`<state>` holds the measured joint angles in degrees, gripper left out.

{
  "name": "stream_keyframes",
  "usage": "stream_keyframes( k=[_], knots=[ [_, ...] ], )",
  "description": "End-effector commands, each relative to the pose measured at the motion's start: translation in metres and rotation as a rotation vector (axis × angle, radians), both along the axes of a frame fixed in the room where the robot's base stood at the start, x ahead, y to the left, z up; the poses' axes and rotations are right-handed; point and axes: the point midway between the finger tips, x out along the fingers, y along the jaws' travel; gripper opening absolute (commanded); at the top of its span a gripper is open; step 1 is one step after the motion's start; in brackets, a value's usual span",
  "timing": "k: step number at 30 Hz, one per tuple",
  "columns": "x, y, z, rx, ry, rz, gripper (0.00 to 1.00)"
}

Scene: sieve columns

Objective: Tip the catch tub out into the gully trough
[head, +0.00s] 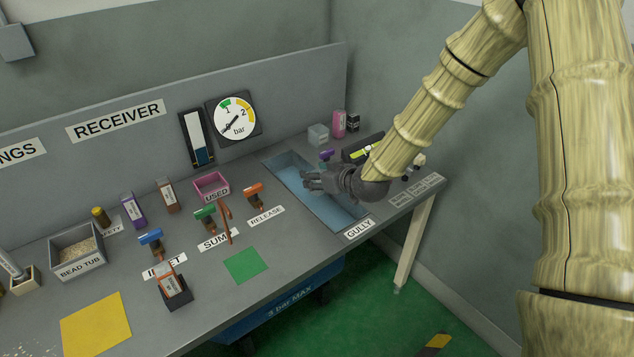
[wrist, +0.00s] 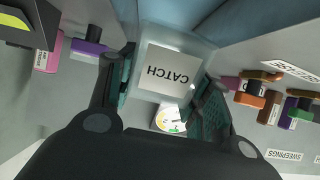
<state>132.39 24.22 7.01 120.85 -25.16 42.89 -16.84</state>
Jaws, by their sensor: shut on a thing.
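The catch tub (wrist: 204,48) is a clear, pale tub with a white label reading CATCH, upside down in the wrist view. My gripper (wrist: 165,95) is shut on it, with one dark finger on each side. In the head view my gripper (head: 312,181) is over the gully trough (head: 345,212), a long blue basin set in the bench. I cannot make out the tub clearly there, nor its tilt or contents. Blue trough surface also shows behind the tub in the wrist view (wrist: 250,18).
Left of the trough stand an orange-handled RELEASE valve (head: 254,193), a green SUMP valve (head: 206,217) and a pink USED bin (head: 223,186). Behind the trough are a pale box (head: 318,135), a pink bottle (head: 339,124) and a purple valve (head: 327,154). A panel with a gauge (head: 233,117) backs the bench.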

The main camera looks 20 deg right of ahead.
Motion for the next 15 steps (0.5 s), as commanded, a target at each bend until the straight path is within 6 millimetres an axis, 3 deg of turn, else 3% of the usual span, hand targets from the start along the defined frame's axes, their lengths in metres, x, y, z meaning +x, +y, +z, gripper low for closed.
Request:
stream_keyframes(
  k=[15],
  knots=[
    [-0.0007, -0.0006, -0.0073, 0.072, -0.196, -0.002, 0.22]
  ],
)
